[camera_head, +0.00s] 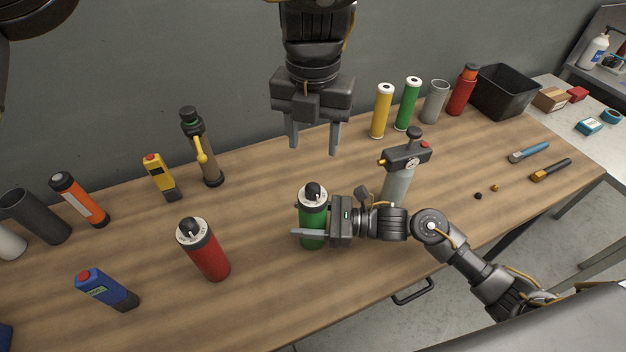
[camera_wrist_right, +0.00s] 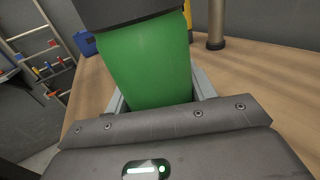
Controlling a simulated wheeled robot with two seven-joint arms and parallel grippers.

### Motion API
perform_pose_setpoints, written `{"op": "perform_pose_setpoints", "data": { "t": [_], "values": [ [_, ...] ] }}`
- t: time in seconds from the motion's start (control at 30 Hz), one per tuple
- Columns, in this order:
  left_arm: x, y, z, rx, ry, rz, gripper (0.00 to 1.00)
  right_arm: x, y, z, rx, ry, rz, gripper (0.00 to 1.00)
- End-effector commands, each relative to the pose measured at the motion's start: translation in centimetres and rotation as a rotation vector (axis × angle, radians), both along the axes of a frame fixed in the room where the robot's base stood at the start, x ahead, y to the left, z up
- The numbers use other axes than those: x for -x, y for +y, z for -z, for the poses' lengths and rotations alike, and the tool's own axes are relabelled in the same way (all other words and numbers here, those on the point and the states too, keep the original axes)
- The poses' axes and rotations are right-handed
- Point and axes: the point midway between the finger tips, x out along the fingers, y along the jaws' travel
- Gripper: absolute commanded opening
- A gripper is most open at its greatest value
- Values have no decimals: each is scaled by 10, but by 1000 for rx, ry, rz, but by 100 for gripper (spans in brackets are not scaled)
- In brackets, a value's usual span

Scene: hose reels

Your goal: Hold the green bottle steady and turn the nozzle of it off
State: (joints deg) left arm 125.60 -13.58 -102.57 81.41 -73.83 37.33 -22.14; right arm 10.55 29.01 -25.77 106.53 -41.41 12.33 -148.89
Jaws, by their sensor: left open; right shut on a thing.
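The green bottle (camera_head: 313,229) stands upright on the wooden table, with a light collar and a black nozzle (camera_head: 312,192) on top. My right gripper (camera_head: 312,234) comes in from the right and is shut around its body. In the right wrist view the green body (camera_wrist_right: 150,65) sits between the fingers, with a dark band above it; the nozzle is out of that view. My left gripper (camera_head: 315,145) hangs pointing down, open and empty, above and behind the bottle and apart from it.
A red bottle (camera_head: 205,250) with a similar top stands to the left. Yellow (camera_head: 381,112) and green (camera_head: 407,105) cylinders stand at the back. The table (camera_head: 255,215) between the red and green bottles is clear.

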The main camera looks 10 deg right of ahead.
Motion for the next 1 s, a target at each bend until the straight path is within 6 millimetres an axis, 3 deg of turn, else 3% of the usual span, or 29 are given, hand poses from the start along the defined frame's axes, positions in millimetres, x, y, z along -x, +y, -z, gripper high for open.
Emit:
{"op": "perform_pose_setpoints", "data": {
  "t": [0.53, 0.73, 1.0],
  "values": [
    [0, 0, 96, 0, 2, 3, 50, 0, 0, 0, 0, 0, 0, 24],
    [0, 0, 111, 1, 0, 3, 50, 0, 0, 0, 0, 0, 0, 24],
    [0, 0, 113, 0, -1, 3, 50, 0, 0, 0, 0, 0, 0, 24]
  ]
}}
